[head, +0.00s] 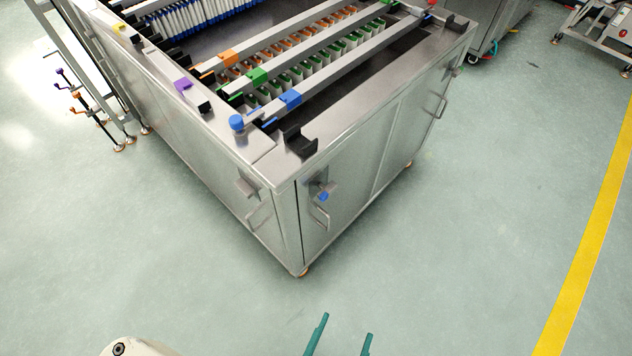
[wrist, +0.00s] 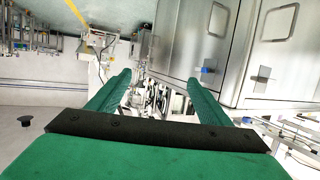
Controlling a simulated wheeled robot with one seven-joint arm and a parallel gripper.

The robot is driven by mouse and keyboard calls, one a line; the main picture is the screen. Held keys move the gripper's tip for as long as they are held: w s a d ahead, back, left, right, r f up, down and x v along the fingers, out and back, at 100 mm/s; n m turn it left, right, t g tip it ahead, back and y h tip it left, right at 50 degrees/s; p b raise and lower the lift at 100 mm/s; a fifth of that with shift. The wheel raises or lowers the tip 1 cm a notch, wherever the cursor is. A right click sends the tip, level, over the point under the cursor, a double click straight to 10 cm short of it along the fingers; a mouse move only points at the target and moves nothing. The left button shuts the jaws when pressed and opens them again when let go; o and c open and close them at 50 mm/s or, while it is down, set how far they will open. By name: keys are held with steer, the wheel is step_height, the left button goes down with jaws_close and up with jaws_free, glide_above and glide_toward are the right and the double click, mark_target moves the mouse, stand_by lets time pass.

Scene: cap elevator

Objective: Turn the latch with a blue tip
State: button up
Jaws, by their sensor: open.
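The latch with the blue tip (head: 323,195) is on the right-hand face of the steel cabinet near its front corner, above a bar handle, in the head view. In the wrist view, a small latch with a bluish part (wrist: 207,70) shows on the cabinet face, right of centre. My gripper (head: 345,332) has two green fingers, at the bottom of the head view, well apart from the cabinet. In the wrist view my gripper (wrist: 153,80) is open with nothing between its fingers, and the latch lies beyond the right finger.
The steel cabinet (head: 340,222) fills the upper middle, with a second grey latch (head: 247,187) on its left face. A blue knob (head: 236,122) stands on its top edge. The floor (head: 450,250) between my gripper and the cabinet is clear. A yellow line (head: 590,240) runs at right.

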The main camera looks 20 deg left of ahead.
steer(key=w+d+f+g, duration=0.1)
steer(key=w+f, duration=0.2)
steer(key=f, duration=0.4)
steer(key=w+d+f+g, duration=0.1)
steer(key=w+f+g, duration=0.15)
steer(key=f, duration=0.45)
steer(key=n+g+y, duration=0.5)
steer(key=n+y, duration=0.9)
steer(key=y, duration=0.3)
glide_toward(331, 193)
steer(key=a, duration=0.1)
steer(key=x, duration=1)
steer(key=shift+w, duration=0.2)
